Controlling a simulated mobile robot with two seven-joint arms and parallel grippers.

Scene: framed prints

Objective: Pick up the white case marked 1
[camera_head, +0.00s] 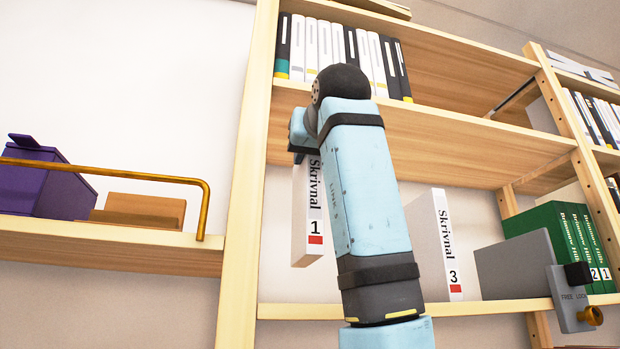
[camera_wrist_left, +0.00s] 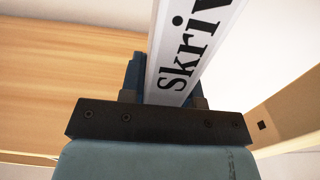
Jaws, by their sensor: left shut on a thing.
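The white case marked 1 (camera_head: 314,215) is in the left part of the lower shelf bay, upright, with "Skrivnal" and a red label on its spine. Its bottom edge is clear above the shelf board (camera_head: 290,311). My left gripper (camera_head: 304,156) is shut on the top part of this case; the arm hides most of the gripper. In the left wrist view the case (camera_wrist_left: 190,50) stands between the fingers of the left gripper (camera_wrist_left: 165,88). My right gripper is in neither view.
A white case marked 3 (camera_head: 437,245) stands to the right on the same shelf. Beyond it are a grey bookend (camera_head: 515,265), green volumes (camera_head: 560,230) and a grey lock box (camera_head: 570,298). A wooden upright (camera_head: 245,200) is close on the left; a shelf board (camera_head: 450,145) is above.

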